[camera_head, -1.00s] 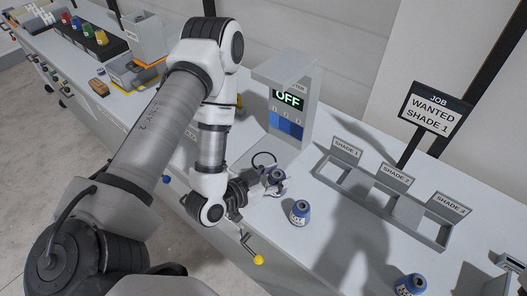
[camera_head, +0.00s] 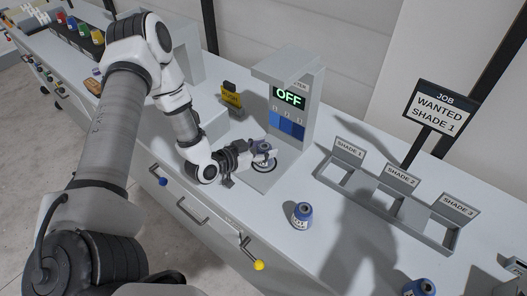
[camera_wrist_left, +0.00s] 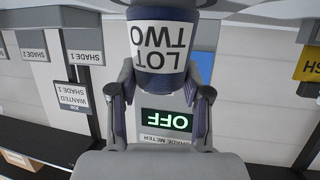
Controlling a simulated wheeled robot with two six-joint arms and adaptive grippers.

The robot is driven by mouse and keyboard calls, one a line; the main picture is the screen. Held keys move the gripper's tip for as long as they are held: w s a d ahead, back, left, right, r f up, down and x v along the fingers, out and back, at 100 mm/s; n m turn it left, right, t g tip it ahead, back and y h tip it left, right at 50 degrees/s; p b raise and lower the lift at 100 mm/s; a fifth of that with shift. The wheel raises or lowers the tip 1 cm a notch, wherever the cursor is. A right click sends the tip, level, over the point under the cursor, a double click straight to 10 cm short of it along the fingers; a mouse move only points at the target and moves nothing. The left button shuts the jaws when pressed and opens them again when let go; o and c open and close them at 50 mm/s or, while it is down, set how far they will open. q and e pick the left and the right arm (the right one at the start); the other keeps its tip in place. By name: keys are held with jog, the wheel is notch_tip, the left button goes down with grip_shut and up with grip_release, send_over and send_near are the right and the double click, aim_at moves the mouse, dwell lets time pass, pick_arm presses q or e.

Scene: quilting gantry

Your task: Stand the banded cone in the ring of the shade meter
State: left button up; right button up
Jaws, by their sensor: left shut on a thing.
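My left gripper (camera_head: 259,151) is shut on a blue-banded cone (camera_head: 265,146), directly over or at the ring (camera_head: 264,168) on the base of the shade meter (camera_head: 299,105). I cannot tell whether the cone's foot touches the base, since the gripper hides part of it. In the left wrist view the cone (camera_wrist_left: 168,52) sits between both fingers, its white label reading LOT TWO upside down. The meter's display reads OFF in both views, above several blue swatches. My right gripper is not in view.
Another blue-banded cone (camera_head: 301,216) stands on the bench in front of the meter, and a further one (camera_head: 420,287) is at the lower edge. A grey rack (camera_head: 383,208) has bays marked SHADE 1 to SHADE 3. A job sign (camera_head: 437,109) reads WANTED SHADE 1.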

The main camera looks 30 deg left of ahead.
aim_at(260, 148)
pick_arm(q)
jog(key=shift+s, duration=0.1)
jog(key=o, duration=1.2)
jog(key=shift+r, duration=0.25)
jog(key=v, duration=0.5)
jog(key=shift+s+a+r+p, duration=0.1)
jog(key=shift+s+a+p, duration=0.05)
jog(key=shift+s+p, duration=0.15)
jog(key=p+v, duration=0.3)
jog(key=v, duration=0.3)
jog(key=shift+s, duration=0.15)
